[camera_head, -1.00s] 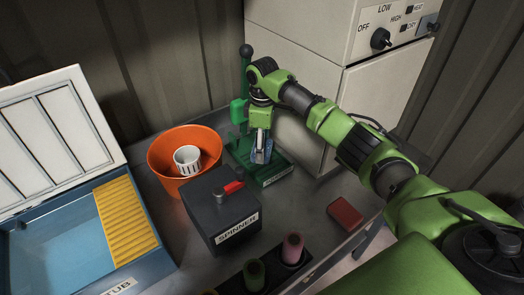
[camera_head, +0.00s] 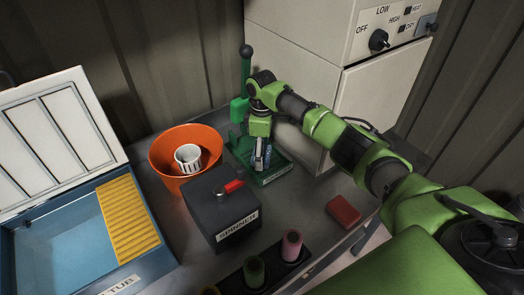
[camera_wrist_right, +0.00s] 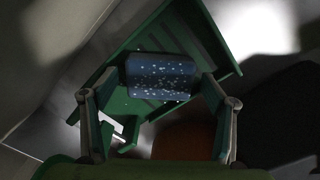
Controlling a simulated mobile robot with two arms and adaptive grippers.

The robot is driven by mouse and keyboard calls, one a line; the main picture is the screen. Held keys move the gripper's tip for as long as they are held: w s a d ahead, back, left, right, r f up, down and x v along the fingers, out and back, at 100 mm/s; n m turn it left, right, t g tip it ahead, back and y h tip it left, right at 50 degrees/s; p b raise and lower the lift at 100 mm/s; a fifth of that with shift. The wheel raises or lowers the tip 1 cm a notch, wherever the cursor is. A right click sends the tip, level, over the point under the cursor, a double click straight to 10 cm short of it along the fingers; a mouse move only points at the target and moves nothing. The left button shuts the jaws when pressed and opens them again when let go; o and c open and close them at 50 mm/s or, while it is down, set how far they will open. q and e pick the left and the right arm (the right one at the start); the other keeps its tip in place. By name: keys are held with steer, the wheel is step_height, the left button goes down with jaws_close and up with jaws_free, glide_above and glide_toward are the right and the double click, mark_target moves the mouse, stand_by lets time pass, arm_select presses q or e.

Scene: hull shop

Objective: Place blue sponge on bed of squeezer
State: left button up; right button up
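The blue sponge (camera_wrist_right: 160,76), dark blue with pale specks, is in the right wrist view between the fingertips of my right gripper (camera_wrist_right: 160,85). The fingers reach its two ends and appear shut on it. The squeezer (camera_head: 245,95) is a green press with an upright post and dark knob. Its ridged green bed (camera_wrist_right: 145,105) lies below the sponge; whether the sponge touches it I cannot tell. In the head view my right gripper (camera_head: 262,155) points down over the bed, partly hiding the sponge (camera_head: 268,156). My left gripper is not in view.
An orange bucket (camera_head: 160,165) with a white cup (camera_head: 187,157) and a dark spinner box (camera_head: 218,205) stand left of the squeezer. A blue tub (camera_head: 75,250) is at far left. A red block (camera_head: 343,212) lies right. A white cabinet (camera_head: 300,60) stands behind.

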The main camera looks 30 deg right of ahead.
steer(key=shift+r, duration=0.65)
step_height(320, 180, up, 11)
steer(key=b, duration=0.2)
